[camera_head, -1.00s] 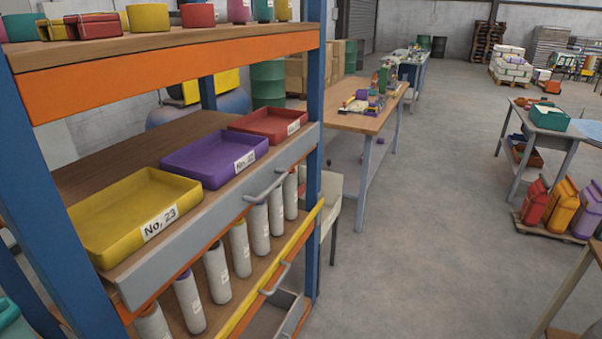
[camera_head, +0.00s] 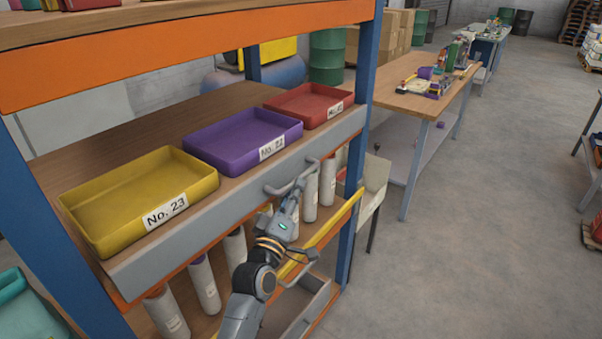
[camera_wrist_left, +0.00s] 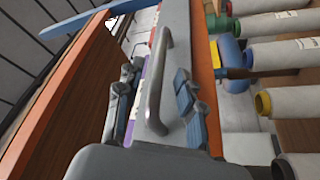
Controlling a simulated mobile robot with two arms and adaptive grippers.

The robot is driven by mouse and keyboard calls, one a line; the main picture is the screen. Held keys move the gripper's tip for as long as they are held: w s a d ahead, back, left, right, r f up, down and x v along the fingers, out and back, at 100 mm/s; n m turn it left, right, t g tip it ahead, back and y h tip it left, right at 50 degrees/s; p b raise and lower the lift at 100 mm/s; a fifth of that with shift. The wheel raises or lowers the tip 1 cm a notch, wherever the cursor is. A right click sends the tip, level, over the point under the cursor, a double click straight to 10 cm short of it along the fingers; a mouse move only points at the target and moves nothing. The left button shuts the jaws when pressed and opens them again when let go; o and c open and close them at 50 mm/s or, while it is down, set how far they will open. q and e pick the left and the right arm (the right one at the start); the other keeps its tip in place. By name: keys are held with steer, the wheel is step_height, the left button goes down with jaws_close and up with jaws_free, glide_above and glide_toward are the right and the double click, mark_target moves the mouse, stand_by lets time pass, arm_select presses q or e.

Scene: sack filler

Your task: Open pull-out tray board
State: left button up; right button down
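The pull-out tray board (camera_head: 232,202) is a wooden board with a grey front panel and a grey bar handle (camera_head: 274,189). It carries a yellow tray marked No. 23 (camera_head: 135,200), a purple tray marked No. 22 (camera_head: 240,139) and a red tray (camera_head: 308,104). My left gripper (camera_head: 296,190) is at the handle. In the left wrist view its fingers (camera_wrist_left: 158,72) are spread on either side of the handle (camera_wrist_left: 155,95), with gaps visible. The handle lies between them. My right gripper is not in view.
The board sits in a rack with blue posts (camera_head: 362,100) and an orange upper beam (camera_head: 190,52). Below are several grey-white cylinders (camera_head: 203,283), a yellow rail (camera_head: 318,236) and a lower drawer (camera_head: 308,307). A wooden table (camera_head: 425,88) stands behind right.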

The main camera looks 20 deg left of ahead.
mark_target(300, 175)
arm_select(q)
steer(key=x, duration=0.5)
steer(key=shift+w+p, duration=0.15)
steer(key=shift+p, duration=0.25)
jaws_close()
